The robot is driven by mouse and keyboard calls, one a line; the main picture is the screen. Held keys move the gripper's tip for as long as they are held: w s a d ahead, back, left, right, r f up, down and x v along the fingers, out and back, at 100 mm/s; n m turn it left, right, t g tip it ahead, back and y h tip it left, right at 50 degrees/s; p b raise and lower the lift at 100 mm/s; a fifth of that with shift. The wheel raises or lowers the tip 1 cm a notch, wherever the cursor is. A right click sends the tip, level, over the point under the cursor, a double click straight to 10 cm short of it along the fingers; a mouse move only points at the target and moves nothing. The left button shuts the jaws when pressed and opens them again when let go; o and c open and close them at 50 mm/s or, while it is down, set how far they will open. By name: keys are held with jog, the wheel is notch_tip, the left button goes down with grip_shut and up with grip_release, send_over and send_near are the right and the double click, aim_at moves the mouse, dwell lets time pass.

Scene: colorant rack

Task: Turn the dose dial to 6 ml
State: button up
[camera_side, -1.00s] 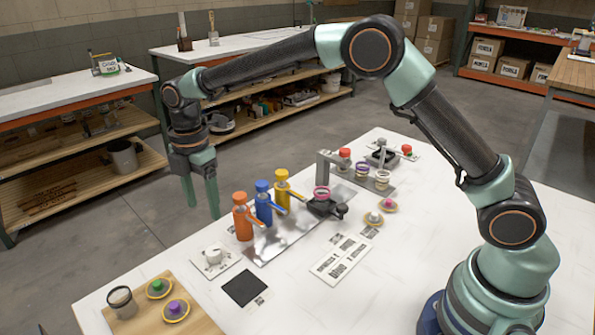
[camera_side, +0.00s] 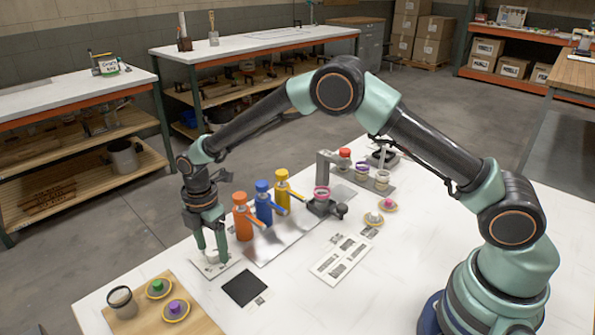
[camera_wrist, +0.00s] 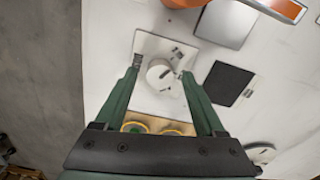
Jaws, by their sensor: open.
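The dose dial is a white round knob (camera_wrist: 160,74) on a pale square plate (camera_wrist: 147,42), seen in the wrist view between my two fingers. In the side view the dial's plate (camera_side: 227,265) shows at the table's left part, and my fingers largely hide the knob. My gripper (camera_side: 211,256) points down over the dial, one finger to each side. It also shows in the wrist view (camera_wrist: 160,80), open, with visible space between the fingers and the knob. The dial's marks are too small to read.
Orange (camera_side: 242,218), blue (camera_side: 263,203) and yellow (camera_side: 282,190) bottles stand just right of my gripper. A black square pad (camera_side: 244,288) lies in front. A wooden board (camera_side: 196,318) with a jar (camera_side: 122,303) and coloured pieces is at the near left.

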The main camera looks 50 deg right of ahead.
grip_shut()
jog(key=shift+m, duration=0.3)
jog(key=m, duration=0.5)
jog(key=shift+m, duration=0.3)
jog(key=m, duration=1.1)
jog(key=shift+r+m, duration=0.1)
jog(key=shift+m, duration=0.3)
jog(key=m, duration=0.5)
jog(key=shift+m, duration=0.4)
